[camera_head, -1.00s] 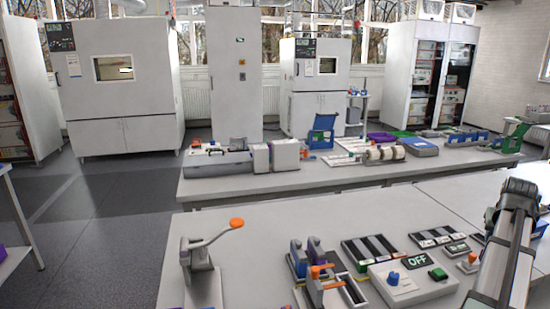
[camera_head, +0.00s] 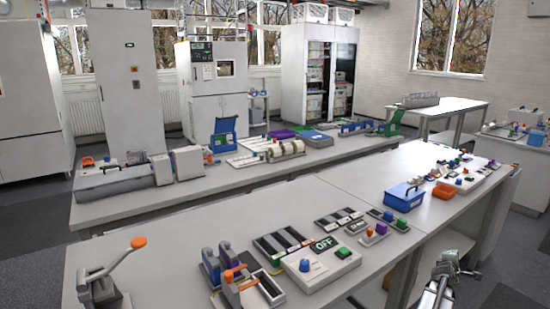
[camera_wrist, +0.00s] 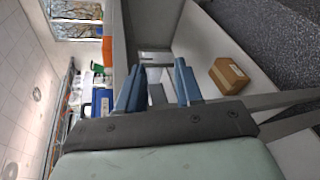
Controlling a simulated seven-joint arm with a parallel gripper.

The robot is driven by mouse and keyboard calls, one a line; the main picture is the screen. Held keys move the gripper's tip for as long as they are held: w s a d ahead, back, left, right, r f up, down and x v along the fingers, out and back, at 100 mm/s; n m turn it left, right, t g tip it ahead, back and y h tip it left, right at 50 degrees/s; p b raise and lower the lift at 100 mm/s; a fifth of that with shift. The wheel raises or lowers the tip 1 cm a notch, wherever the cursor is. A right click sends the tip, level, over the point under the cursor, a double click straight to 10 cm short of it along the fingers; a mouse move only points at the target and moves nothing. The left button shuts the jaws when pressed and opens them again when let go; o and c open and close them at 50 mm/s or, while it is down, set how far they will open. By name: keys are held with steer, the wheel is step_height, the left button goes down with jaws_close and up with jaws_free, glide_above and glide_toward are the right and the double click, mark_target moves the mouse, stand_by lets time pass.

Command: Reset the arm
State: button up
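My gripper (camera_wrist: 158,86) shows in the wrist view with its two blue-grey fingers apart and nothing between them. In the head view my arm (camera_head: 440,282) is low at the bottom edge, right of centre, in front of the near bench (camera_head: 330,205). The fingertips cannot be made out there. The wrist view is turned on its side and looks past the bench edge.
The near bench carries a lever press (camera_head: 105,280), a cycler box reading OFF (camera_head: 318,262), battery trays (camera_head: 283,242) and a blue bin (camera_head: 404,197). A cardboard box (camera_wrist: 228,75) lies beyond the fingers in the wrist view. A second bench (camera_head: 250,176) stands behind.

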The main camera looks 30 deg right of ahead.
steer(key=w+a+f+n+t+y, duration=0.1)
steer(key=w+a+f+y, duration=0.1)
steer(key=w+a+f, duration=0.7)
steer(key=w+a+f+t+y, duration=0.1)
steer(key=w+a+f, duration=0.3)
steer(key=a+f, duration=0.5)
steer(key=w+a+f+m+g+y, duration=0.1)
steer(key=w+a+f+y, duration=0.1)
steer(key=a+f, duration=0.5)
steer(key=w+a+f+m+y, duration=0.1)
steer(key=w+a+f+y, duration=0.15)
steer(key=a, duration=0.75)
steer(key=w+a+f+m+g+y, duration=0.1)
steer(key=w+a+f+y, duration=0.15)
steer(key=a+f, duration=0.5)
steer(key=s+a+f+m+g+y, duration=0.1)
steer(key=s+a+f+g, duration=0.15)
steer(key=a, duration=0.95)
steer(key=s+a+f+m+g+y, duration=0.1)
steer(key=s+a+f+y, duration=0.15)
steer(key=a, duration=0.95)
steer(key=s+a+m+g, duration=0.2)
steer(key=s+a+g, duration=0.4)
steer(key=s+a, duration=1.2)
steer(key=shift+s+a+r+y, duration=0.15)
steer(key=shift+s+a+y, duration=0.25)
steer(key=shift+a, duration=0.2)
